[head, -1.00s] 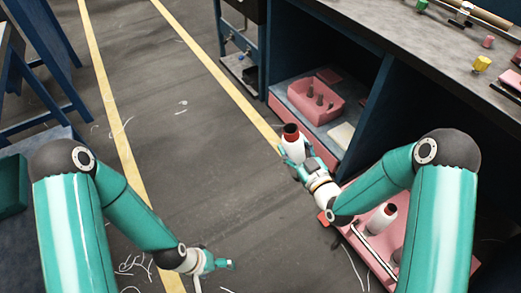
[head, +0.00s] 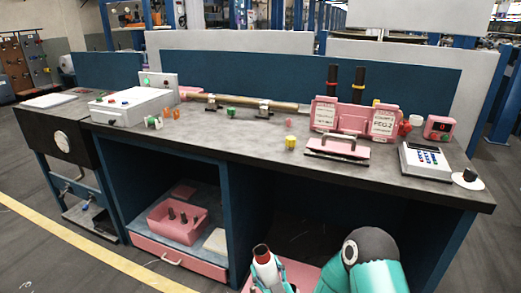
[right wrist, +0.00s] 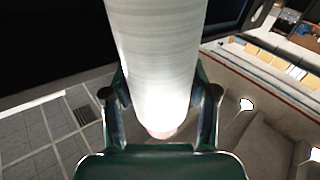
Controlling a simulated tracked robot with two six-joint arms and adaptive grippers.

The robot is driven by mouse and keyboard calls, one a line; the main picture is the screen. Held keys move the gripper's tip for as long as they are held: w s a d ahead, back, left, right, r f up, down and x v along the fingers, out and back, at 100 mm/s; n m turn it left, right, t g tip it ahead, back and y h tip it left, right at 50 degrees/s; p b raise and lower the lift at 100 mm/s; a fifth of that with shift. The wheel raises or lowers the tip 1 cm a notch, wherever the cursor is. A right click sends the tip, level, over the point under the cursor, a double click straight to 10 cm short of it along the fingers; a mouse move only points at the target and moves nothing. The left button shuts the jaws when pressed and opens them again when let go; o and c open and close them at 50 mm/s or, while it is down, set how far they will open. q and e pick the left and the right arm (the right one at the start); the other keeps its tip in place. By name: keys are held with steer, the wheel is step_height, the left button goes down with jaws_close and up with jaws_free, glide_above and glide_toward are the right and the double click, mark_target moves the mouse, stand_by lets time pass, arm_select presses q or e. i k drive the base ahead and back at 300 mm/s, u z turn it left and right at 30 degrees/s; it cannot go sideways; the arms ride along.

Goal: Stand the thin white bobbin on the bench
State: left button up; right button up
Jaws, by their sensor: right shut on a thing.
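The thin white bobbin (head: 264,260), with a red and dark top, is in my right gripper (head: 268,280) at the bottom of the head view. It is held in front of the bench's open lower bay, below the level of the bench top. In the right wrist view the white bobbin (right wrist: 155,55) runs up between the two fingers of the right gripper (right wrist: 160,105), which are shut on it. The bench (head: 240,132) has a dark grey top that spans the head view. My left gripper is out of view.
A yellow piece (head: 291,142), a green piece (head: 231,114) and a pink-handled item (head: 338,148) lie on the bench top. A white keypad box (head: 425,160) and a white disc (head: 468,180) stand at the right. Bare bench top lies left of the yellow piece. A pink bin (head: 178,222) sits below.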

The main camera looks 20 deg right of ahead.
mark_target(256, 139)
steer(key=u, duration=1.15)
steer(key=i, duration=0.1)
steer(key=z, duration=2.45)
steer(key=i, duration=0.6)
steer(key=u, duration=3.35)
steer(key=k, duration=0.15)
steer(key=z, duration=1.35)
